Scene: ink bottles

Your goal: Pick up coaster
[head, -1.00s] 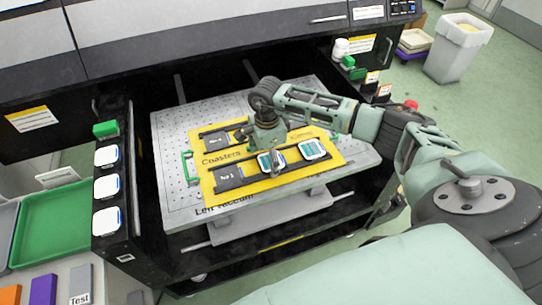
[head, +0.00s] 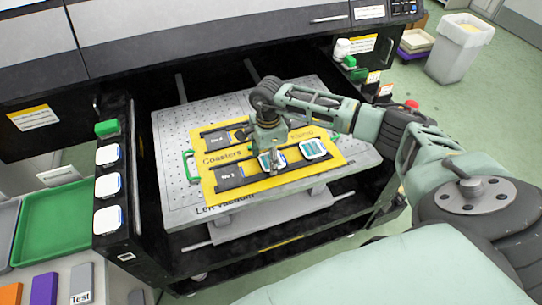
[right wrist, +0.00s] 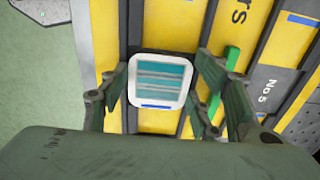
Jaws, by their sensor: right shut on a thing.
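A white square coaster with teal stripes (head: 266,163) is at the front of a yellow board (head: 236,194) labelled "Coasters". My right gripper (head: 275,163) points down and is shut on this coaster, with fingers on two opposite sides. In the right wrist view the coaster (right wrist: 160,82) sits between the fingers, low over the yellow board and its dark rails. I cannot tell whether it still touches the board. A second, similar coaster (head: 313,149) lies just to its right. My left gripper is not in view.
The yellow board lies on a grey perforated table (head: 172,130) inside an open black machine. A green clip (head: 189,167) stands at its left edge. White square pads (head: 107,187) line the dark left rail. A green tray (head: 52,224) is further left.

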